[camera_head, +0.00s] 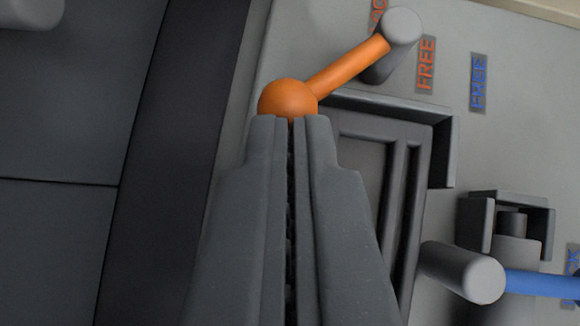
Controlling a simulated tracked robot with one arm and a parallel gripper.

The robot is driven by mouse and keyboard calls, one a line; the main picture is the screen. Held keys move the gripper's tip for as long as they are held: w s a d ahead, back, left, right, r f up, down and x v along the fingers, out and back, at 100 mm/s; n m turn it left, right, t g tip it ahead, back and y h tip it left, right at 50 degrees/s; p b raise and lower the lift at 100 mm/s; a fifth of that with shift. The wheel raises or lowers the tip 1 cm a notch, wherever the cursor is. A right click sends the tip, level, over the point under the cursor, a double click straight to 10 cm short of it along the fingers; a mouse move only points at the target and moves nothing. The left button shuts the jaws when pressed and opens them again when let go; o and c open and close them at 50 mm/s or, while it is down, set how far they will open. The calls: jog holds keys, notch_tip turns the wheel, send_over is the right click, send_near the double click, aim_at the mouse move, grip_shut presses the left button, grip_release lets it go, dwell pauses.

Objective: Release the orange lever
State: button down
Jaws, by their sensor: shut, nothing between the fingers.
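The orange lever (346,67) runs from a grey pivot cylinder (401,27) at the upper right down-left to a round orange knob (289,97). My gripper (290,121) comes up from the bottom of the picture with its fingers shut and empty. Its fingertips are right at the lower edge of the knob in the picture. I cannot tell whether they touch it. An orange label reading FREE (426,64) is to the right of the pivot. Another orange label (378,14) is partly hidden behind the pivot and cut off by the top edge.
A blue lever (540,284) with a grey pivot (484,279) is at the lower right, with a blue FREE label (479,82) above. A dark framed cartridge slot (385,190) lies right of my gripper. A dark panel (60,150) fills the left.

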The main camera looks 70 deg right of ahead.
jog(key=shift+w+d+b, duration=0.1)
jog(key=shift+w+b, duration=0.25)
jog(key=shift+w, duration=0.05)
jog(key=shift+w+d, duration=0.1)
jog(key=shift+w, duration=0.05)
jog(key=shift+w+d+r+b, duration=0.1)
jog(key=shift+w+b, duration=0.15)
jog(key=shift+b, duration=0.1)
jog(key=shift+s, duration=0.2)
dwell(0.3)
jog(key=shift+s+b, duration=0.6)
jog(key=shift+b, duration=0.3)
jog(key=p+v, duration=0.3)
jog(key=v, duration=1)
jog(key=shift+a+r, duration=0.2)
jog(key=shift+a, duration=0.05)
jog(key=shift+s, duration=0.1)
